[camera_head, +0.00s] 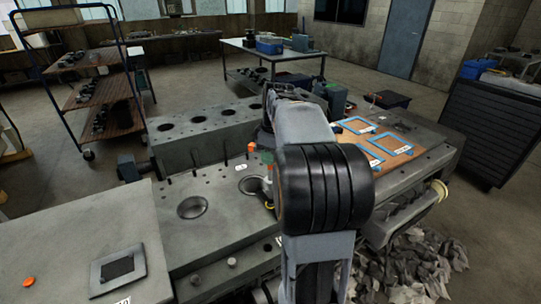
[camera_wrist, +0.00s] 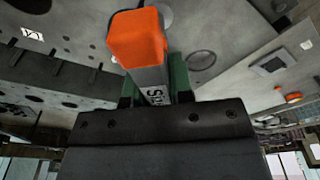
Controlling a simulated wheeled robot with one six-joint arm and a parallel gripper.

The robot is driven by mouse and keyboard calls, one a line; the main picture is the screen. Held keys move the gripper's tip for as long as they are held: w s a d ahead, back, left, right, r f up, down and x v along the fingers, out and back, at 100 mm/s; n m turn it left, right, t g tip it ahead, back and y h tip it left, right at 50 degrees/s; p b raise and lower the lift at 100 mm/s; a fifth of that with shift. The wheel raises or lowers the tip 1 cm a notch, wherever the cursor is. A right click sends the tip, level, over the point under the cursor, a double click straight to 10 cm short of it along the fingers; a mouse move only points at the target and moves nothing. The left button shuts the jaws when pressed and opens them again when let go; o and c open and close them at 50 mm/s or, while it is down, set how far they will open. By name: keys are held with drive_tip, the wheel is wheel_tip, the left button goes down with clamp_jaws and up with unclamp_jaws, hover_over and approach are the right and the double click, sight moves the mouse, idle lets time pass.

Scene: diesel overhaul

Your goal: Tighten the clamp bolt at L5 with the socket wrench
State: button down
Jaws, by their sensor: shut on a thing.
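My gripper (camera_wrist: 155,88) is shut on a grey tool with a bright orange end, which I take to be the socket wrench (camera_wrist: 138,42). Its shaft bears partly hidden lettering and lies between the green fingers. In the head view my arm hides most of the gripper; a small orange end of the wrench (camera_head: 251,147) shows just left of the arm, above the engine block (camera_head: 215,215). I cannot make out the L5 clamp bolt; several dark studs stand on the block, and a small white tag (camera_head: 241,167) lies there, its text unreadable. The wrench's far end is hidden.
Large round bores (camera_head: 193,207) open in the block. A square dark pad on a plate (camera_head: 117,268) and an orange knob (camera_head: 28,282) are at the left front. Blue-framed trays (camera_head: 357,126) lie on the right. A shelf cart (camera_head: 104,90) stands behind left.

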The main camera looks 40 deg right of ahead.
sight(271, 175)
drive_tip(key=n, duration=0.2)
drive_tip(key=f+n, duration=0.1)
drive_tip(key=n, duration=0.2)
drive_tip(key=shift+b, duration=0.4)
drive_tip(key=n, duration=0.3)
drive_tip(key=n+g+b, duration=0.1)
drive_tip(key=n, duration=0.1)
drive_tip(key=shift+s+f+y, duration=0.1)
drive_tip(key=shift+f+y, duration=0.2)
drive_tip(key=shift+a+n+p, duration=0.1)
drive_tip(key=shift+n+p, duration=0.25)
drive_tip(key=shift+n, duration=0.75)
drive_tip(key=n, duration=0.3)
drive_tip(key=shift+f+g+p, duration=0.15)
drive_tip(key=shift+g+p, duration=0.15)
drive_tip(key=n, duration=0.4)
drive_tip(key=f+n+p, duration=0.1)
drive_tip(key=n, duration=0.1)
drive_tip(key=shift+s+g, duration=0.1)
drive_tip(key=shift+g, duration=0.2)
wheel_tip(271, 175, down, 2)
drive_tip(key=shift+f+n+b, duration=0.1)
drive_tip(key=shift+n+b, duration=0.3)
drive_tip(key=shift+b, duration=0.35)
drive_tip(key=shift+f+b, duration=0.3)
drive_tip(key=shift+f, duration=0.25)
